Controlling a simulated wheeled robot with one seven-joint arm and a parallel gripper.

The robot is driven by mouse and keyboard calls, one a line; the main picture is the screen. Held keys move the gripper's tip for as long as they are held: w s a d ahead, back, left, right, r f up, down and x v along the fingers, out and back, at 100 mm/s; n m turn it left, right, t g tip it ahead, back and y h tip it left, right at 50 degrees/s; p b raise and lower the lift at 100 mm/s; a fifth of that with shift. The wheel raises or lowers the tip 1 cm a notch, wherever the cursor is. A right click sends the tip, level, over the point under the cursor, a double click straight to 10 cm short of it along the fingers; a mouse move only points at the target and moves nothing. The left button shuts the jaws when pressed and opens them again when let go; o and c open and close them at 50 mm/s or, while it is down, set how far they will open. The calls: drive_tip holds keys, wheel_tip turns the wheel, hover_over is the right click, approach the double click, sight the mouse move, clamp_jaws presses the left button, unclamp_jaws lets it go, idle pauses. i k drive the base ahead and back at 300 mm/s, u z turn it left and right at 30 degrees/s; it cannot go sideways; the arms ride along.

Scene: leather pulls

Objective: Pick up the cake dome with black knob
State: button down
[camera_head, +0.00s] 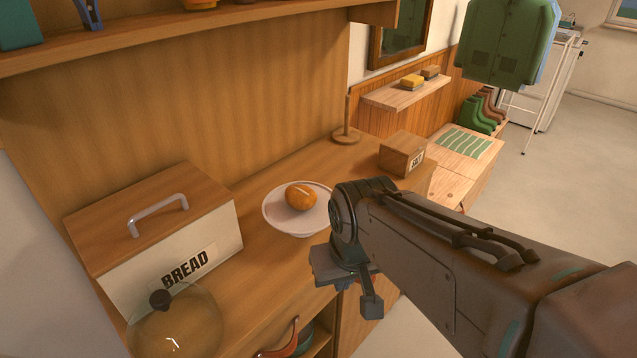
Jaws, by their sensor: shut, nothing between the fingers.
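The cake dome (178,325) is clear, with a black knob (160,299) on top. It stands at the lower left on the wooden counter, in front of the bread box, and its lower part is cut off by the picture's edge. My gripper (371,305) is at the lower middle, to the right of the dome and well apart from it. It points down in front of the counter's edge. Its fingers look closed, with nothing held. Part of it is hidden behind my arm.
A bread box (95,228) with a metal handle stands behind the dome. A white bowl (283,219) with an orange (300,197) sits mid-counter. A wooden stand (346,135) and a small labelled box (402,153) are farther back. Red and green items sit on a lower shelf.

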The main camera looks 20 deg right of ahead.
sight(193, 326)
drive_tip(key=z, duration=0.05)
drive_tip(key=k, duration=0.5)
drive_tip(key=u, duration=1)
drive_tip(key=i, duration=0.45)
drive_tip(key=u, duration=0.65)
